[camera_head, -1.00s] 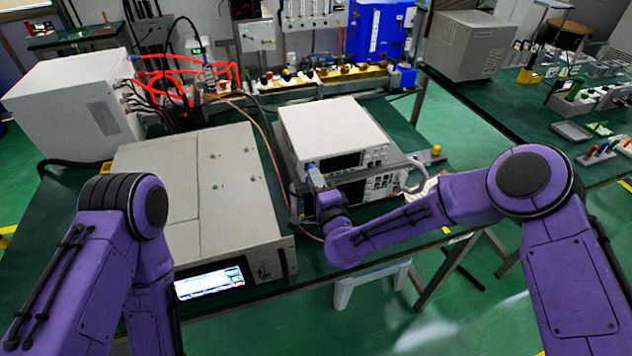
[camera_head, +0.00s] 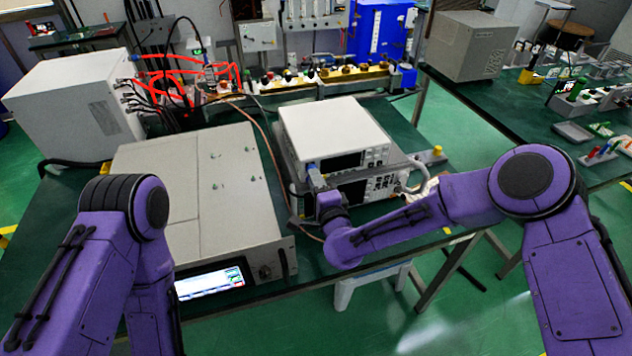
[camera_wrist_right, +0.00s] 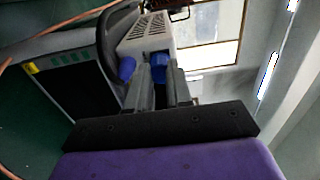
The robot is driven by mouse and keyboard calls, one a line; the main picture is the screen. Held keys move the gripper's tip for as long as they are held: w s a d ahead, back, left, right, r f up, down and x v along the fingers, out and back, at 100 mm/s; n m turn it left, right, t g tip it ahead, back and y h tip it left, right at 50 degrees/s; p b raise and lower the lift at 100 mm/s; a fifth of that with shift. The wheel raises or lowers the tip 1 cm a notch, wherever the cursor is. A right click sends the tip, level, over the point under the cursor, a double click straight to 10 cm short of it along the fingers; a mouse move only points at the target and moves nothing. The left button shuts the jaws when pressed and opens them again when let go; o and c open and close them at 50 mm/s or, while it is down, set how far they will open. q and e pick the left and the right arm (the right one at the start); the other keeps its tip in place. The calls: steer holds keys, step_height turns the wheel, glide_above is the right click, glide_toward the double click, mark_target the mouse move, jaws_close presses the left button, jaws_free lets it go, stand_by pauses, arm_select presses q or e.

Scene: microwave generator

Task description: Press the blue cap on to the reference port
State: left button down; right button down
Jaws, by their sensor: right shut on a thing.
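My right gripper (camera_head: 316,182) is at the front left side of the white-topped instrument (camera_head: 332,132). In the right wrist view the gripper (camera_wrist_right: 162,72) is shut on the blue cap (camera_wrist_right: 158,60), which shows between its two grey fingers. A small bit of blue also shows at the gripper in the head view. A second rounded blue thing (camera_wrist_right: 127,68) sits just left of the fingers in the right wrist view. The reference port is not clearly visible, and I cannot tell whether the cap touches it. My left arm shows at the lower left, but its gripper is out of view.
A wide grey unit (camera_head: 195,185) with a lit screen lies left of the instrument. A white box (camera_head: 72,112) with red and black cables stands behind it. A thin copper-coloured cable runs between the units. A dark handle frames the instrument's front near my right gripper.

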steer(key=shift+w+a+b, duration=0.1)
steer(key=shift+w+b, duration=0.1)
steer(key=shift+b, duration=0.1)
stand_by(0.5)
steer(key=c, duration=0.9)
jaws_free()
steer(key=shift+w, duration=0.1)
steer(key=shift+c, duration=0.2)
steer(key=b+v, duration=0.3)
steer(key=v, duration=0.7)
steer(key=shift+s+b, duration=0.25)
steer(key=shift+b, duration=0.1)
